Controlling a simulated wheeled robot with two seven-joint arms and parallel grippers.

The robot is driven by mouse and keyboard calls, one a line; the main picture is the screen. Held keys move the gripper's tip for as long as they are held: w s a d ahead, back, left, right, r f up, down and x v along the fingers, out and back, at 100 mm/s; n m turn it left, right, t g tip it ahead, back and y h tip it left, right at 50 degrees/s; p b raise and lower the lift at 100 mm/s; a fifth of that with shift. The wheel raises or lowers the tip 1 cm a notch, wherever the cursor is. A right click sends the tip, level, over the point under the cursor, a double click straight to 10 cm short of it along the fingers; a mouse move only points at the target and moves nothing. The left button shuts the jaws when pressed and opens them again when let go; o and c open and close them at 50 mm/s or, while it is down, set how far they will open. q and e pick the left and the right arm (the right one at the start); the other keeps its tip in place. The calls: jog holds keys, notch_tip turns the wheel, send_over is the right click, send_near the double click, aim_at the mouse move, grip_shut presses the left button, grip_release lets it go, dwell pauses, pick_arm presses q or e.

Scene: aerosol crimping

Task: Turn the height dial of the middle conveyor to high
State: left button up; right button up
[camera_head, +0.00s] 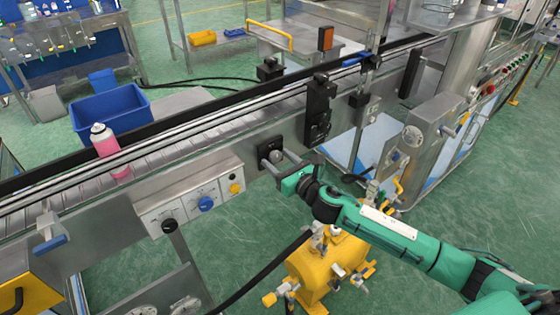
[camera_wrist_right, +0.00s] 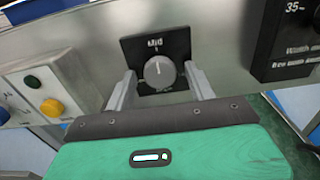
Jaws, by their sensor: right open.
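The height dial (camera_wrist_right: 159,72) is a round grey knob on a black square plate marked "Mid" on the conveyor's side. Its white pointer line points up, toward the "Mid" mark. In the head view the dial (camera_head: 275,157) sits on the front panel, right of the control box. My right gripper (camera_head: 278,161) is open, with its fingers toward the plate. In the wrist view the right gripper (camera_wrist_right: 162,92) has one finger on each side of the knob, with gaps showing. Whether the fingertips touch the plate cannot be told. My left gripper is not in view.
A control box (camera_head: 190,205) with black, blue and yellow knobs is left of the dial. A black sensor block (camera_head: 318,110) stands close on the right. A pink can (camera_head: 107,150) stands on the conveyor (camera_head: 60,190). A yellow machine (camera_head: 325,265) is below my arm.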

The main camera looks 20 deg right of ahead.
jog(key=c, duration=1)
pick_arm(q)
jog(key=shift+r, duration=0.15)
pick_arm(e)
jog(key=shift+o, duration=0.2)
